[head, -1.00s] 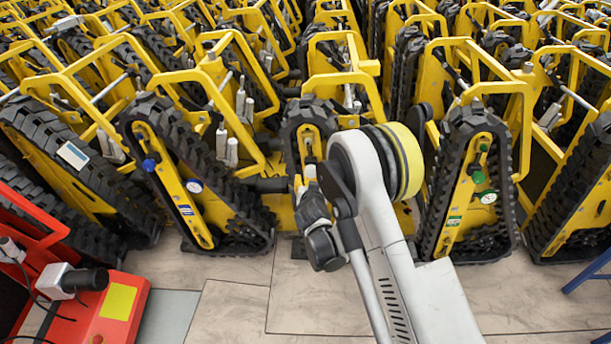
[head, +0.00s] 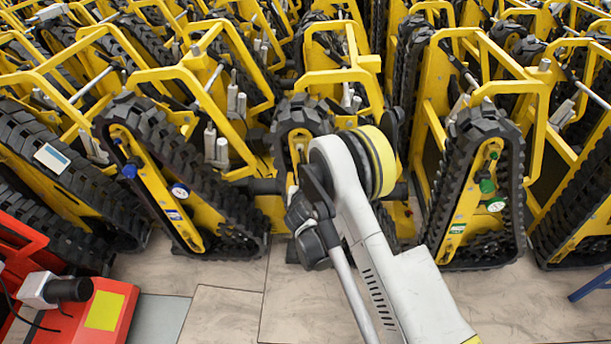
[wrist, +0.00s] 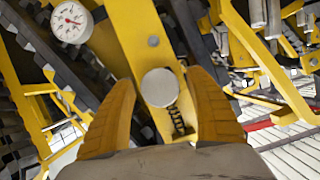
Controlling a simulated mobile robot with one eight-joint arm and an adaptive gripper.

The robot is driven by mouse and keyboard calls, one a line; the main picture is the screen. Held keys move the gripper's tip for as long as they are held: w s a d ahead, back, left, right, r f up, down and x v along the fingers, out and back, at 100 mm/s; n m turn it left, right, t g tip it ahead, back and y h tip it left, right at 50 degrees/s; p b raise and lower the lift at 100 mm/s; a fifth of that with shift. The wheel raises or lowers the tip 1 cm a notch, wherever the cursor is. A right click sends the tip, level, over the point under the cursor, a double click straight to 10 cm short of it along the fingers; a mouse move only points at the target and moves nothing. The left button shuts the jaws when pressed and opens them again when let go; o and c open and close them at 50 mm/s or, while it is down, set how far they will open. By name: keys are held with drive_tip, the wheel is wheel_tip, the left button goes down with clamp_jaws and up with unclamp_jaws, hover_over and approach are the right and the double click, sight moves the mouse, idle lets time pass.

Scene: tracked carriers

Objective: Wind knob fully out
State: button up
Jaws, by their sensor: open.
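A round grey knob (wrist: 159,87) sits on the yellow plate of a tracked carrier in the wrist view, with a dark coil spring just below it. My gripper (wrist: 161,80) is open, with one yellow finger on each side of the knob. A gap shows between the knob and each fingertip, so the fingers are beside it and not visibly touching. In the head view my arm covers much of the middle carrier (head: 300,122), and I cannot make out the fingertips or this knob there.
A white dial gauge (wrist: 71,22) is at the upper left in the wrist view. Neighbouring carriers bear a blue knob (head: 129,171) and a green knob (head: 487,186). Carriers stand packed closely. A red machine (head: 105,315) is at lower left; tiled floor (head: 225,305) lies open in front.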

drive_tip(key=shift+s, duration=0.15)
drive_tip(key=shift+c, duration=1.2)
drive_tip(key=c, duration=0.9)
drive_tip(key=shift+c, duration=0.2)
drive_tip(key=n+h, duration=0.1)
drive_tip(key=n, duration=0.1)
drive_tip(key=shift+a+n+h, duration=0.1)
drive_tip(key=shift+n+h, duration=0.2)
drive_tip(key=shift+h, duration=0.1)
drive_tip(key=n+h, duration=0.2)
drive_tip(key=n, duration=0.1)
drive_tip(key=shift+r, duration=0.1)
drive_tip(key=n+t+h, duration=0.1)
drive_tip(key=n+h, duration=0.1)
drive_tip(key=n, duration=0.1)
drive_tip(key=shift+n+t+h, duration=0.6)
drive_tip(key=shift+n+h, duration=0.1)
drive_tip(key=shift+n, duration=1.3)
